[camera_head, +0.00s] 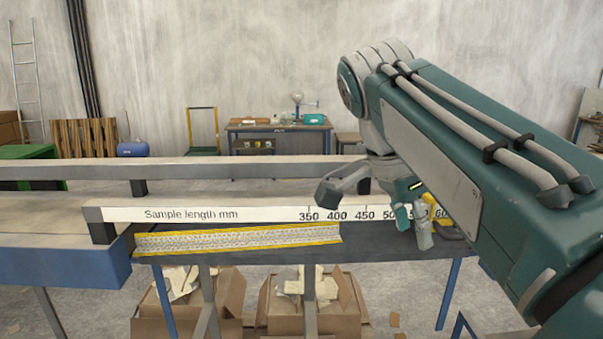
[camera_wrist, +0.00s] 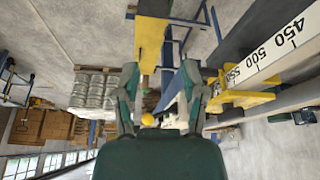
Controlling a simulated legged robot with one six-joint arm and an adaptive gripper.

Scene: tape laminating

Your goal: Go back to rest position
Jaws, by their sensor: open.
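My gripper (camera_head: 413,226) is at the right part of the bench, in front of the ruler's high-number end, with its fingers pointing down. In the wrist view my gripper (camera_wrist: 160,72) has its two fingers spread, with nothing held between them. A yellow piece (camera_head: 443,218) sits just right of the fingers in the head view, partly hidden by them and my arm. A yellow bracket (camera_wrist: 240,97) shows right of the fingers in the wrist view, beside the number scale. I cannot tell whether the fingers touch anything.
A white ruler (camera_head: 200,214) marked "Sample length mm" runs along the bench (camera_head: 360,250). A yellow-edged patterned strip (camera_head: 240,238) lies along the bench front. Cardboard boxes (camera_head: 312,318) stand underneath. A rear rail (camera_head: 240,168) runs behind. A work table (camera_head: 278,128) stands at the back.

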